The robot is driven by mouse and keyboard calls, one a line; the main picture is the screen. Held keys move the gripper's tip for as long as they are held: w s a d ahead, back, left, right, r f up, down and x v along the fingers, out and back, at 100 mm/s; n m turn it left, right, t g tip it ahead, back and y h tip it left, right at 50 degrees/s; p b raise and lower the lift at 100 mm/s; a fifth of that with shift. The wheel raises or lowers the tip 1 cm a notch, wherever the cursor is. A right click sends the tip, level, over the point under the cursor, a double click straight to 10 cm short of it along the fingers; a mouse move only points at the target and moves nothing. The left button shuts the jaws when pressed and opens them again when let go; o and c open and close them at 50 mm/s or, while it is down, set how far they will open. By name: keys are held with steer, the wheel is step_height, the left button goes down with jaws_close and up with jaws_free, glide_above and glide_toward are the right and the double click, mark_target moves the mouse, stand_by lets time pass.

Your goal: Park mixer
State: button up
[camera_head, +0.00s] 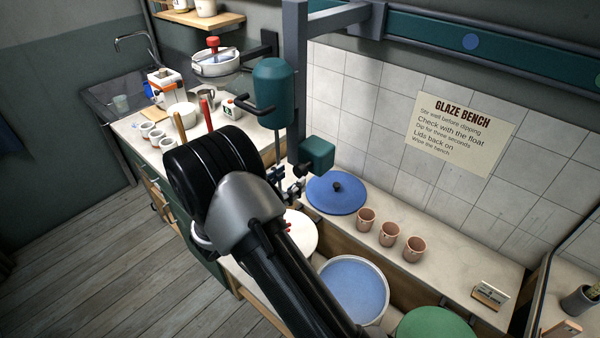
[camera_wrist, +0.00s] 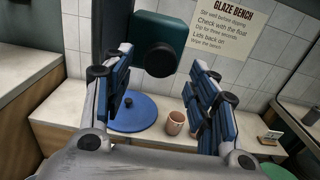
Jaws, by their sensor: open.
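The mixer appears to be the teal rounded motor body (camera_head: 273,84) with a black side handle (camera_head: 240,106), upright beside the grey post (camera_head: 295,70) in the head view. A teal box with a black round knob (camera_head: 318,154) sits lower on the post. In the wrist view this box (camera_wrist: 145,32) and its knob (camera_wrist: 161,61) appear beyond my gripper (camera_wrist: 162,75), between the fingers. My gripper is open and empty, its blue-padded fingers apart. In the head view my gripper (camera_head: 284,186) is partly hidden by my arm, below the motor body. The mixer's lower end is hidden.
A blue lid (camera_head: 336,194) and several pink cups (camera_head: 389,234) stand on the bench. A teal rail (camera_head: 470,42) runs along the wall. A counter with pots (camera_head: 170,116) is at left.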

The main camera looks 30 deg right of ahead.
mark_target(297, 173)
steer(key=x, duration=0.5)
steer(key=shift+w+d, duration=0.1)
steer(key=shift+d, duration=0.1)
steer(key=shift+c, duration=0.5)
jaws_close()
